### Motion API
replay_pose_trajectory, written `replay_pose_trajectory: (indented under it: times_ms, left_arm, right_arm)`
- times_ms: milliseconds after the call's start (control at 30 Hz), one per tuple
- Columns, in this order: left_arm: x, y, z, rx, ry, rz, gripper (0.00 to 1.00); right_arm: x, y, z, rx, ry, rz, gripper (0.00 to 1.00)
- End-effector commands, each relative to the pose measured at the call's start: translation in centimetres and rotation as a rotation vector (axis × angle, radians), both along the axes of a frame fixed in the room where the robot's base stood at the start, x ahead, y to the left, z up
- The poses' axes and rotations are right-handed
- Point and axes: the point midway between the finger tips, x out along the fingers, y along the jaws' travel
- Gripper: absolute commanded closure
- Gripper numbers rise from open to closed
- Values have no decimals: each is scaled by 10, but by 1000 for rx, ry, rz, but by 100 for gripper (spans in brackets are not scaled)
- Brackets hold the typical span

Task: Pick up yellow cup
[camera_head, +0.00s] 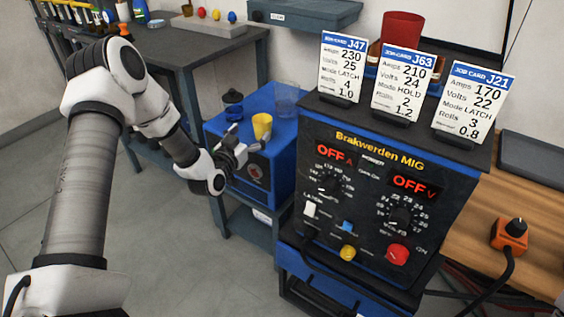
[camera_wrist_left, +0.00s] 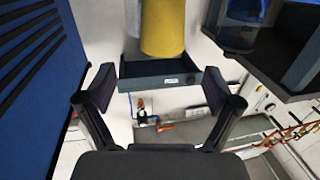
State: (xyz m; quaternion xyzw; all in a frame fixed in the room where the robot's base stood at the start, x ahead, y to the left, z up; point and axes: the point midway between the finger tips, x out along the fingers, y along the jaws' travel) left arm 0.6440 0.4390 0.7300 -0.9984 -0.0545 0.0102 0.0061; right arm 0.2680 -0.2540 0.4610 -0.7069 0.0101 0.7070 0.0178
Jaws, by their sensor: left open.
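The yellow cup (camera_head: 262,126) stands upright on the blue box-shaped unit (camera_head: 281,133) left of the welder. My left gripper (camera_head: 238,146) is just in front and left of the cup in the head view, and apart from it as far as I can tell. In the left wrist view the cup (camera_wrist_left: 162,28) is at the top middle, beyond the fingertips. The left gripper (camera_wrist_left: 158,84) is open, with nothing between its two fingers. My right gripper is in neither view.
A clear cup (camera_head: 286,98) and a dark blue-black object (camera_head: 233,105) stand close to the yellow cup. The welder (camera_head: 365,185) carries several job cards and a red container (camera_head: 402,29). A dark workbench (camera_head: 170,42) stands behind. The floor at left is clear.

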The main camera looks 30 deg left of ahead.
Motion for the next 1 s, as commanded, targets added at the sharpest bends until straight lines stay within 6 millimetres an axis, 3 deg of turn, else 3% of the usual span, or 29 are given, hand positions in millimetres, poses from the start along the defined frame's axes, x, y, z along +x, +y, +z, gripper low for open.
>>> replay_pose_trajectory:
  times_ms: [33,67,367,600,867,1000]
  left_arm:
    - [0,4,-12,-5,-13,8,9]
    - [1,5,-12,-7,-18,10,9]
    - [34,6,-7,-4,-25,8,9]
    - [74,6,-7,-4,-24,8,9]
    - [80,7,-6,-7,-22,9,9]
    - [80,7,-6,-7,-22,9,59]
  right_arm:
    - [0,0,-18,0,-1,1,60]
    - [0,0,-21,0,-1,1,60]
    - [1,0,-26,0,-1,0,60]
    - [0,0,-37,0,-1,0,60]
    - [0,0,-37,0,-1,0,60]
    - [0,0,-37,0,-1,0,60]
